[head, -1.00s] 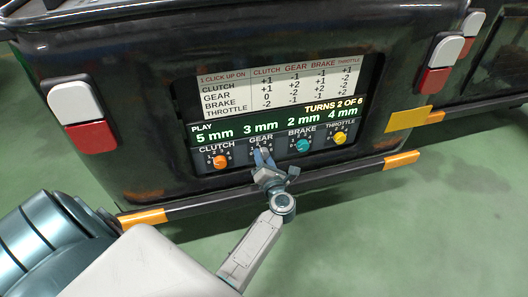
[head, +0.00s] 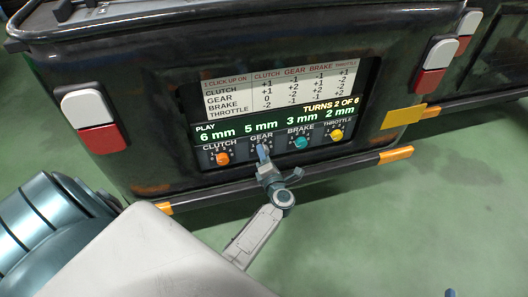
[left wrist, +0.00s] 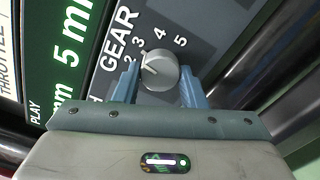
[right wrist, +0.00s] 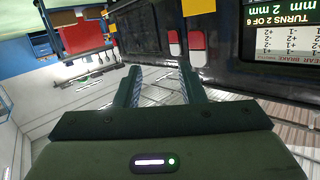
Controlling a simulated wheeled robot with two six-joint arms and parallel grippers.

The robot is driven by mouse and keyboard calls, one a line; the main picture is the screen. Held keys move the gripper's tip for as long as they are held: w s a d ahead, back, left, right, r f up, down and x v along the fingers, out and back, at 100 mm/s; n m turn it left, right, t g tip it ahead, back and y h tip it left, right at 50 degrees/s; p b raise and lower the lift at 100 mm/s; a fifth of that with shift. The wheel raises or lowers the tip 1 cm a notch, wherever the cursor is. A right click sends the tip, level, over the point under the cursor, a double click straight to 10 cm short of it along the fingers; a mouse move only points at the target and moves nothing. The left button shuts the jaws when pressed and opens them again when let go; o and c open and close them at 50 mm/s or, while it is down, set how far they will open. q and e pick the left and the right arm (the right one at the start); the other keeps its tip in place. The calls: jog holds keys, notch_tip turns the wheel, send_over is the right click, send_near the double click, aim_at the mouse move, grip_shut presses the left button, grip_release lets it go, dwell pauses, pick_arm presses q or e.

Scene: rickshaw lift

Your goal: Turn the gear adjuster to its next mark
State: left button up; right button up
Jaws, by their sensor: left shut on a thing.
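The gear adjuster (left wrist: 159,72) is a round grey knob with a white pointer line, on a dark panel with numbered marks around it. Its pointer leans up-left, toward the 2 and 3 side; the exact mark is hard to tell. My left gripper (left wrist: 162,80) is shut on the knob, one blue finger on each side. In the head view my left gripper (head: 264,154) covers most of this knob under the GEAR label. The display (head: 275,127) reads 6, 5, 3 and 2 mm, with TURNS 2 OF 6. My right gripper (right wrist: 160,82) is open and empty, away from the panel.
The orange clutch knob (head: 222,158) is left of the gear knob. The teal brake knob (head: 301,143) and yellow throttle knob (head: 336,134) are to its right. A dark bumper bar (head: 340,165) runs below the panel. Green floor (head: 400,220) is clear.

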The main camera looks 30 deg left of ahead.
pick_arm(q)
jog(key=shift+r+m+p, duration=0.1)
jog(key=shift+m+p, duration=0.8)
jog(key=shift+p, duration=0.05)
pick_arm(e)
jog(key=s+a+f+g, duration=0.1)
jog(key=s+f+g, duration=0.5)
jog(key=s+f, duration=0.1)
jog(key=shift+f, duration=0.25)
pick_arm(q)
jog(key=o, duration=1)
jog(key=v, duration=1.1)
pick_arm(e)
jog(key=shift+w+d+g, duration=0.1)
jog(key=shift+w+g, duration=0.05)
jog(key=shift+g, duration=0.15)
pick_arm(q)
jog(key=shift+w+a, duration=0.1)
